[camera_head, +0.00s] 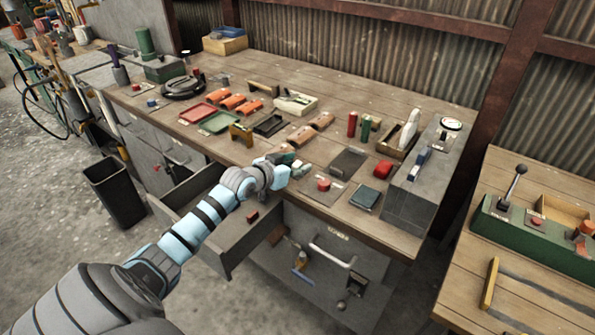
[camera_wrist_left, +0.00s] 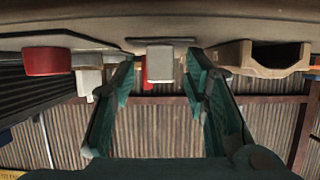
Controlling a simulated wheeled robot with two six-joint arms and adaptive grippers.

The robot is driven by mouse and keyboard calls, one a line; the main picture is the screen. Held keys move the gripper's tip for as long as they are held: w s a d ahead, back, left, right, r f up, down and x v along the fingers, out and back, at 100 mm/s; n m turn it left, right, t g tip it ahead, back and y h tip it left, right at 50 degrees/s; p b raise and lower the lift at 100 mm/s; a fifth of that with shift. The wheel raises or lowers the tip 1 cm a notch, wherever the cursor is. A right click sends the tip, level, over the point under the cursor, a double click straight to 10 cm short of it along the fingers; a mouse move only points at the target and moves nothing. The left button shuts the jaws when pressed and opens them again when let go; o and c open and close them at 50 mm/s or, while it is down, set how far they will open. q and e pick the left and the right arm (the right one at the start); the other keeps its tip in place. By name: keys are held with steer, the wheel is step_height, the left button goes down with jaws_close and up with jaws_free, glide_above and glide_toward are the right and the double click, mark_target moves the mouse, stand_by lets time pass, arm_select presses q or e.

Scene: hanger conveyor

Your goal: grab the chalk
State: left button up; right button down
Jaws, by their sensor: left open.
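My left gripper (camera_head: 292,163) is over the front edge of the workbench, beside the open drawer. In the left wrist view, which looks upside down, its two teal fingers (camera_wrist_left: 158,78) are spread apart. A small pale block (camera_wrist_left: 158,62), which looks like the chalk, shows between and beyond the fingertips on the bench top. I see no contact between the fingers and the block. In the head view the gripper partly hides this spot, and I cannot clearly make out the chalk there. My right gripper is not in view.
A red button (camera_head: 323,184) on a grey plate is close to the gripper, and brown blocks (camera_head: 302,135) lie behind it. The open drawer (camera_head: 240,237) is below my arm. A dark pad (camera_head: 348,161) and a grey console (camera_head: 425,185) stand to the right.

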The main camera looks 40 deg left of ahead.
arm_select(q)
steer(key=shift+s+r, duration=0.1)
jaws_close()
